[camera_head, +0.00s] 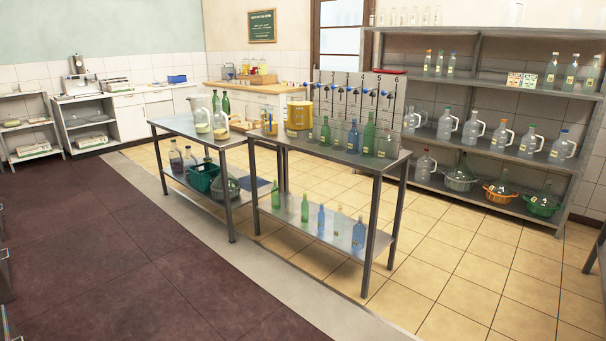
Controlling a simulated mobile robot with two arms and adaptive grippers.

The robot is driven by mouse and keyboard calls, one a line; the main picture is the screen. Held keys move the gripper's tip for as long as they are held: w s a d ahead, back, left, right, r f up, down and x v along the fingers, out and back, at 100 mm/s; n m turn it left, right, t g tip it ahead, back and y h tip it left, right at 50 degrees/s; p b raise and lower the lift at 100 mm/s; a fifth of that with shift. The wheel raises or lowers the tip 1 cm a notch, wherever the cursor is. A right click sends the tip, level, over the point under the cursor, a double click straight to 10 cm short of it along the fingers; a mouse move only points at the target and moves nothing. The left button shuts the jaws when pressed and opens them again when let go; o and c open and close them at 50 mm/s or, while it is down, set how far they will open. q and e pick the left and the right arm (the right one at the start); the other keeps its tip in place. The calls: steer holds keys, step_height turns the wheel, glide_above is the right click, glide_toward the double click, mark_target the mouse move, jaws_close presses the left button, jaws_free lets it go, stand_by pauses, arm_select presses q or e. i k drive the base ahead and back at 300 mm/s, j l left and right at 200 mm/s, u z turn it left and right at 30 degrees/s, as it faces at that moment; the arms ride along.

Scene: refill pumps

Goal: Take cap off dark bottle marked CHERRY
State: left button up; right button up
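No label reading CHERRY can be made out, because the labels are too small to read. A greyish, dark-looking bottle (176,157) stands on the lower shelf of the left steel table. I cannot tell which bottle is the dark one meant, nor see its cap clearly. Neither of my grippers is in view.
A row of numbered taps (358,92) stands behind the right table, with a yellow container (299,116) nearby. A green basket (203,177) sits under the left table. A tall rack (480,82) of bottles and jugs lines the right wall. The dark floor (110,240) in front is clear.

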mark_target(225, 101)
steer(key=i+l+z, duration=0.45)
steer(key=i, duration=0.35)
steer(key=i+z, duration=0.4)
steer(key=i, duration=0.4)
steer(key=i+j+z, duration=0.25)
steer(key=i+z, duration=0.2)
steer(key=i, duration=2.85)
steer(key=i+u, duration=0.25)
steer(key=i, duration=0.2)
steer(key=i+l+u, duration=0.2)
steer(key=i, duration=0.3)
steer(key=i+u, duration=0.25)
steer(key=i, duration=0.2)
steer(key=i+l+u, duration=0.25)
steer(key=i, duration=0.2)
steer(key=i+j+u, duration=0.2)
steer(key=i+u, duration=0.25)
steer(key=i+j+u, duration=0.15)
steer(key=u, duration=0.3)
steer(key=i+l+u, duration=0.1)
steer(key=i+u, duration=0.3)
steer(key=i+l+u, duration=0.2)
steer(key=i+u, duration=0.25)
